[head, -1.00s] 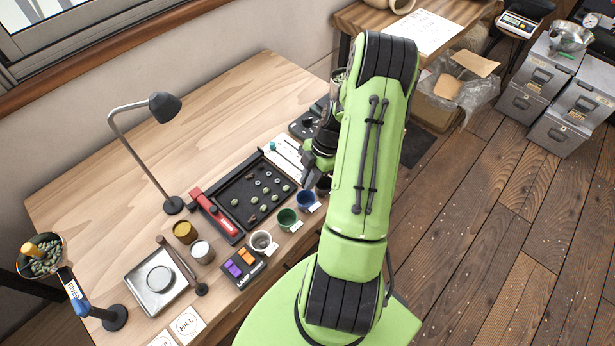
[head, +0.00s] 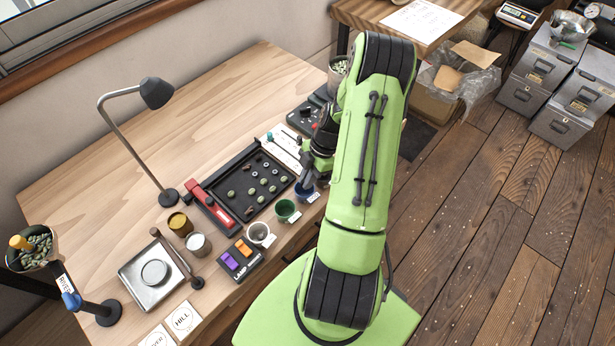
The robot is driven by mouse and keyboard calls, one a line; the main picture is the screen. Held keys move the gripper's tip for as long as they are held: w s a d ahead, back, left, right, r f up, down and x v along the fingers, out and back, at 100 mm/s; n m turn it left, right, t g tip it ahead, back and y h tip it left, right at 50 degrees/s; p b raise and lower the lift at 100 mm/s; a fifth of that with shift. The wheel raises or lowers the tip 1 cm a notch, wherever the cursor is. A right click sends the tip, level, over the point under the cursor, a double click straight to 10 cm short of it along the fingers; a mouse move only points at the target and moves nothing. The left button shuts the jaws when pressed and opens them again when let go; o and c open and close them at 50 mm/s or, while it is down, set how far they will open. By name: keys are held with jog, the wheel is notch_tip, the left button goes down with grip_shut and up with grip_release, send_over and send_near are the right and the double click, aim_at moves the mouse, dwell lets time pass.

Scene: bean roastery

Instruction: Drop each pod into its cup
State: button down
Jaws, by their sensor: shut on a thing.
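The black tray (head: 234,208) on the bench holds several small green, brown and grey pieces, the pods among them. A white cup (head: 260,236), a green cup (head: 286,212) and a blue cup (head: 303,195) stand in a row along the tray's front side, each with a small label card. My gripper (head: 307,180) points down right at the blue cup and covers part of its mouth. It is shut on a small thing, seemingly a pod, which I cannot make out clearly. My arm hides the bench to the right of the blue cup.
A block with purple and orange pieces (head: 240,257), a steel scale (head: 151,273), two small tins and a lamp (head: 157,93) stand to the left.

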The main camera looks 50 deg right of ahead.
jog(key=c, duration=1.1)
grip_release()
jog(key=p+v, duration=0.2)
jog(key=v, duration=1.3)
jog(key=shift+d+r, duration=0.2)
jog(key=shift+r, duration=0.15)
